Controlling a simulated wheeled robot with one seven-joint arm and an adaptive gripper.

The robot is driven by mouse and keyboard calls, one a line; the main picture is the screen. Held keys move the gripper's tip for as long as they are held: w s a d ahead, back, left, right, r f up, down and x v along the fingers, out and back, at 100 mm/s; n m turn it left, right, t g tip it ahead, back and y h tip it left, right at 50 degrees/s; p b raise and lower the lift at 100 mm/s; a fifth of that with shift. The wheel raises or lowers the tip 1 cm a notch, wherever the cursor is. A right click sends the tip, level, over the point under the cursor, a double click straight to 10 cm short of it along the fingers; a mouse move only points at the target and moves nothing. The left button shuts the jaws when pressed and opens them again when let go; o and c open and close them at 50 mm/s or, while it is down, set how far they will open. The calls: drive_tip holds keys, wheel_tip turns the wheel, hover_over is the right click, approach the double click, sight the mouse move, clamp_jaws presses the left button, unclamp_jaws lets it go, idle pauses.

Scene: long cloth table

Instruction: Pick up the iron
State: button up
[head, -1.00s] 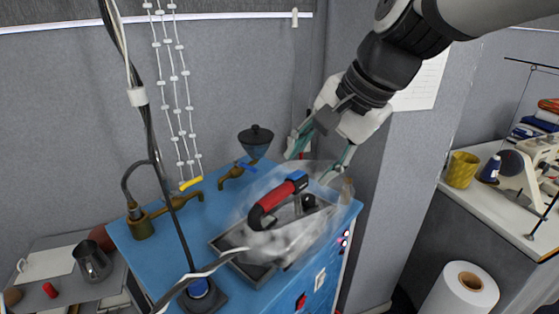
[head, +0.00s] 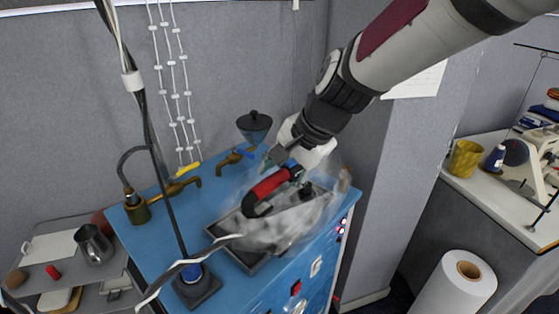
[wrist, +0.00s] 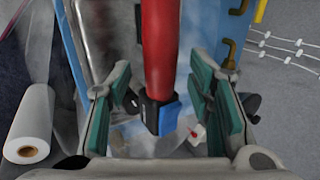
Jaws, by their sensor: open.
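The iron (head: 268,188) has a red and black handle with a blue part at one end. It sits over a dark metal tray (head: 247,262) on the blue station, and whitish haze blurs its lower body. My gripper (head: 284,165) is just above the handle's far end in the head view. In the wrist view my gripper (wrist: 158,105) is open, its teal pads on either side of the red handle (wrist: 160,45), with visible gaps. The blue end (wrist: 169,118) lies between the pads.
Brass taps (head: 176,188) and a dark funnel (head: 254,126) stand at the back of the blue top (head: 170,220). A cable runs across its front left. A grey pillar (head: 375,190) is close on the right. A white roll (head: 455,285) stands lower right.

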drive_tip(key=shift+x, duration=0.95)
clamp_jaws()
drive_tip(key=shift+r, duration=0.1)
